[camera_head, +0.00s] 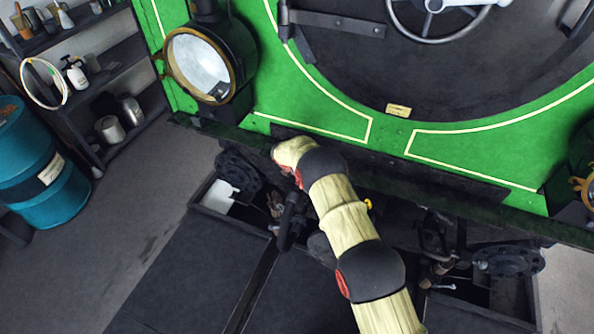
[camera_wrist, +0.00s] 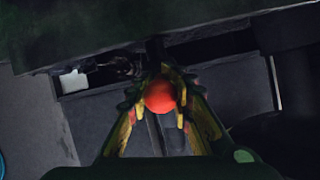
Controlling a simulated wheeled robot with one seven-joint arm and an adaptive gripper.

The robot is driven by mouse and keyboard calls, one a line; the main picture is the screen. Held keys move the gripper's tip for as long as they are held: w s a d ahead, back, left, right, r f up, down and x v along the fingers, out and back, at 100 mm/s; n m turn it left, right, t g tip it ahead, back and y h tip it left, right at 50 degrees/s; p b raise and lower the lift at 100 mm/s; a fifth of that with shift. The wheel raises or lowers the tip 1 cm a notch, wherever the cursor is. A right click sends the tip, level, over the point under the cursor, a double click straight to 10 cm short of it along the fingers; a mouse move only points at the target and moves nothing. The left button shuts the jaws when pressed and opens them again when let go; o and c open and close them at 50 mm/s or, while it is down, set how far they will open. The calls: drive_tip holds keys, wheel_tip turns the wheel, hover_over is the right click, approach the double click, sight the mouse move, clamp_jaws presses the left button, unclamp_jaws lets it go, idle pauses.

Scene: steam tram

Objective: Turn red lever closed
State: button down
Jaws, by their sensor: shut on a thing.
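In the wrist view, the round red end of the lever (camera_wrist: 160,96) sits between the fingertips of my gripper (camera_wrist: 159,105). My gripper is shut on it, with a finger on each side. The rest of the lever is mostly hidden; a dark upright part shows just above the red end. In the head view, my arm reaches forward to the dark area under the tram's green front (camera_head: 320,105). My arm hides the gripper and the red lever there.
A dark beam (camera_head: 440,190) runs across under the green front. A round lamp (camera_head: 200,65) is at upper left. Dark hoses and fittings (camera_head: 292,220) hang below the beam near my arm. A blue barrel (camera_head: 35,170) and shelves (camera_head: 115,85) stand left. The floor (camera_head: 150,225) at left is clear.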

drive_tip(key=shift+w+d+r+g+p, duration=0.15)
drive_tip(key=shift+w+g+p, duration=0.2)
drive_tip(key=shift+p, duration=0.3)
drive_tip(key=c, duration=1.7)
unclamp_jaws()
drive_tip(key=shift+c, duration=0.2)
drive_tip(key=shift+s, duration=0.1)
drive_tip(key=v, duration=1.2)
drive_tip(key=shift+d, duration=0.15)
